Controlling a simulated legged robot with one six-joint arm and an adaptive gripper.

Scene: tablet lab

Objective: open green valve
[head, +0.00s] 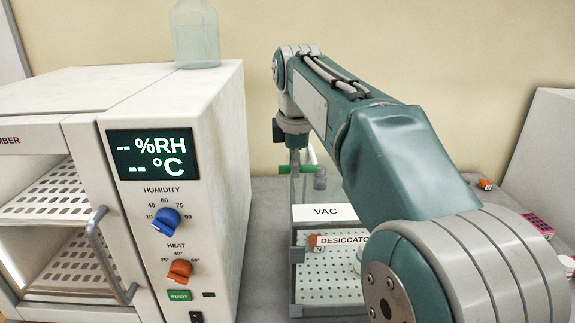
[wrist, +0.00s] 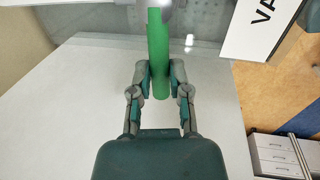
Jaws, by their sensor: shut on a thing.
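The green valve handle (wrist: 158,50) is a long green bar in the wrist view, running up and down the picture. My gripper (wrist: 160,82) is shut on its near end, with one finger on each side. In the head view a small part of the green valve (head: 311,153) shows above the desiccator (head: 299,245), behind my arm. My gripper (head: 296,150) is there too, at the end of the arm, and its fingers are mostly hidden. The desiccator is a clear box with a VAC label (head: 325,212) on top.
A white humidity chamber (head: 212,115) with a blue knob (head: 166,218) and an orange knob (head: 180,271) stands to the left. A clear bottle (head: 195,35) is on top of it. Small items lie on the bench at right, including a pink rack (head: 538,226).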

